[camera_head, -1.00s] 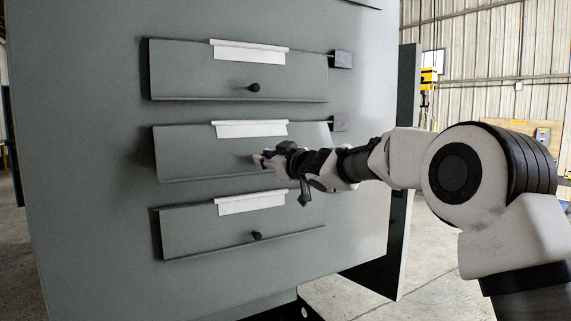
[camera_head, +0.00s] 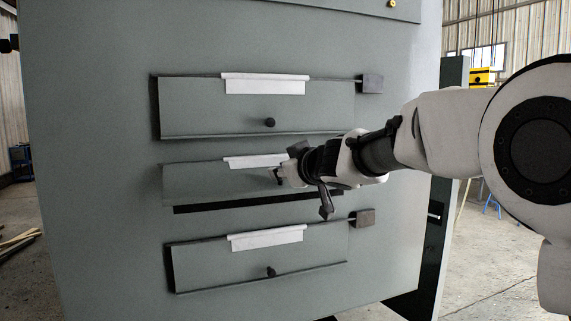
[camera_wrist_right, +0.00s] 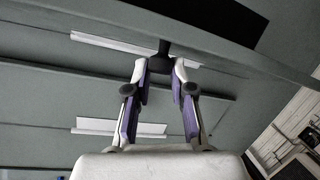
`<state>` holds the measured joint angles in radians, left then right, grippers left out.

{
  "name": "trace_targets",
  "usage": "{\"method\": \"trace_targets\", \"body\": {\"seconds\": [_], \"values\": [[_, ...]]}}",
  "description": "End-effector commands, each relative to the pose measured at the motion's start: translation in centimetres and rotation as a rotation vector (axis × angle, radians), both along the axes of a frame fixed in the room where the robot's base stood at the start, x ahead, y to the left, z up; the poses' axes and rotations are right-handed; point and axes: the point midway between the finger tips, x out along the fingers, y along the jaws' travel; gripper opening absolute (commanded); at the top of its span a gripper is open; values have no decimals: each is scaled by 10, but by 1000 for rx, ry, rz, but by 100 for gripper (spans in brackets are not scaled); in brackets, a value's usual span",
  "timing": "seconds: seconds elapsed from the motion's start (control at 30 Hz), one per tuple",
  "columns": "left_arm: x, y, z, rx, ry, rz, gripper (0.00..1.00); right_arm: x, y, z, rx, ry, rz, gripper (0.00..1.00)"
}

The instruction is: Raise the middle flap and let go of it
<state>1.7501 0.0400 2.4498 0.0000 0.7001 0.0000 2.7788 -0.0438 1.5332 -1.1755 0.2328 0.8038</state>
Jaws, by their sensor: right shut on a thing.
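The middle flap (camera_head: 210,184) is a long grey panel with a white strip (camera_head: 250,161) along its top. Its lower edge stands out from the grey panel wall, and a dark slot (camera_head: 230,205) shows below it. My right gripper (camera_head: 279,175) is at the right half of this flap, shut on its dark knob. In the right wrist view the two fingertips of the gripper (camera_wrist_right: 160,70) close around the knob's dark stem (camera_wrist_right: 162,50). The arm hides the flap's right end. My left gripper is not in view.
An upper flap (camera_head: 220,110) with a knob (camera_head: 269,122) and a lower flap (camera_head: 220,265) with a knob (camera_head: 270,272) hang flat. Small dark blocks (camera_head: 370,83) (camera_head: 364,218) stick out at their right ends. Open floor lies right of the enclosure.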

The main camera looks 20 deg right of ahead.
Motion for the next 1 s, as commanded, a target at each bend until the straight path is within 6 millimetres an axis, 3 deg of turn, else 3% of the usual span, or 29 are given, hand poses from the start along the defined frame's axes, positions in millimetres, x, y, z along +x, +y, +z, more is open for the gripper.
{"method": "trace_targets", "body": {"seconds": [0.43, 0.47, 0.5, 0.53, 1.0], "values": [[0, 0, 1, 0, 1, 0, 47, -1, 0, -3, -3, 15, -5, 0], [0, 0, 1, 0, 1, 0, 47, -1, 0, -4, -3, 16, -5, 30], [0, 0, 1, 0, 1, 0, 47, -1, 0, -4, -3, 16, -5, 44], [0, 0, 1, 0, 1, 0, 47, -1, 0, -4, -3, 15, -5, 47], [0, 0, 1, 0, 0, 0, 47, -1, 1, 7, -3, 13, 1, 47]]}}
